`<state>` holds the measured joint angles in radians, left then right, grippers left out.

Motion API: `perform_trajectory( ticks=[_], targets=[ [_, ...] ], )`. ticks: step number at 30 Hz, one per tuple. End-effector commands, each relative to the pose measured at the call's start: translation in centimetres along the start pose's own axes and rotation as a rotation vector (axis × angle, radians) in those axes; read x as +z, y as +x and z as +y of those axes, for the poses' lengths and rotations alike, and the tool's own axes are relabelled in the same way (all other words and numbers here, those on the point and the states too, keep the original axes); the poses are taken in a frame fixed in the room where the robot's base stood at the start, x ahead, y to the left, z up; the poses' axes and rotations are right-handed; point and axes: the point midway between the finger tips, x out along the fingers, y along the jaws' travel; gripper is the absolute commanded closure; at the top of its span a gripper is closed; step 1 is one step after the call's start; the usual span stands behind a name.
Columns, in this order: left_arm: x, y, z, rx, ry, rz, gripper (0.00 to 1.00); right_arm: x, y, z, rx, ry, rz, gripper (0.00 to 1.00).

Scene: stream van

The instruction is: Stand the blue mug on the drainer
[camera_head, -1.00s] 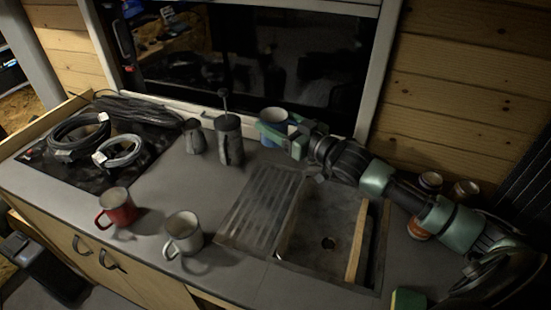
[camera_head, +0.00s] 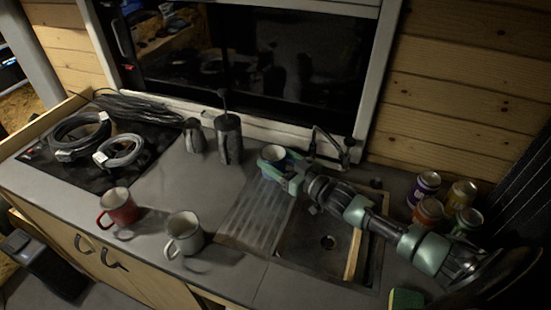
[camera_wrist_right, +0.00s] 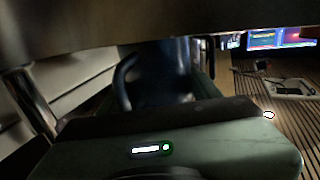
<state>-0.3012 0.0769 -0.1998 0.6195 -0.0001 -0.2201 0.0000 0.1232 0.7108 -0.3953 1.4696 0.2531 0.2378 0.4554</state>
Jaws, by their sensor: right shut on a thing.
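The blue mug (camera_head: 272,154) is upright in the head view, over the far end of the ribbed drainer (camera_head: 250,222). I cannot tell whether its base touches the drainer. My right gripper (camera_head: 281,172) is shut on the mug from the right and hides part of its side. In the right wrist view the mug (camera_wrist_right: 160,72) shows dark between the fingers, with its handle towards the left. My left gripper is not in view.
A white mug (camera_head: 184,234) and a red mug (camera_head: 118,207) stand left of the drainer. A dark press (camera_head: 229,139) and a smaller pot (camera_head: 194,135) stand behind. The sink (camera_head: 318,252), tap (camera_head: 333,147) and several cans (camera_head: 428,211) lie right. The drainer's near part is clear.

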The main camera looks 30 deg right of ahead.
Motion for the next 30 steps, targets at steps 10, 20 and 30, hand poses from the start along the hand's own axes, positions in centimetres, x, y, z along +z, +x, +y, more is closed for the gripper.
perform_trajectory(
  ticks=[10, 20, 30],
  targets=[
    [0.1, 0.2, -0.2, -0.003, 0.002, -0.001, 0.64, 0.2, 0.0, 0.0, 0.001, 0.000, -0.001, 0.15],
    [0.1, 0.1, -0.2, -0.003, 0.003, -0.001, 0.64, 0.1, -0.5, 0.1, 0.001, 0.001, -0.003, 0.15],
    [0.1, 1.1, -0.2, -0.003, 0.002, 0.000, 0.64, 0.3, -6.7, 0.0, 0.000, 0.000, -0.006, 0.15]
  ],
)
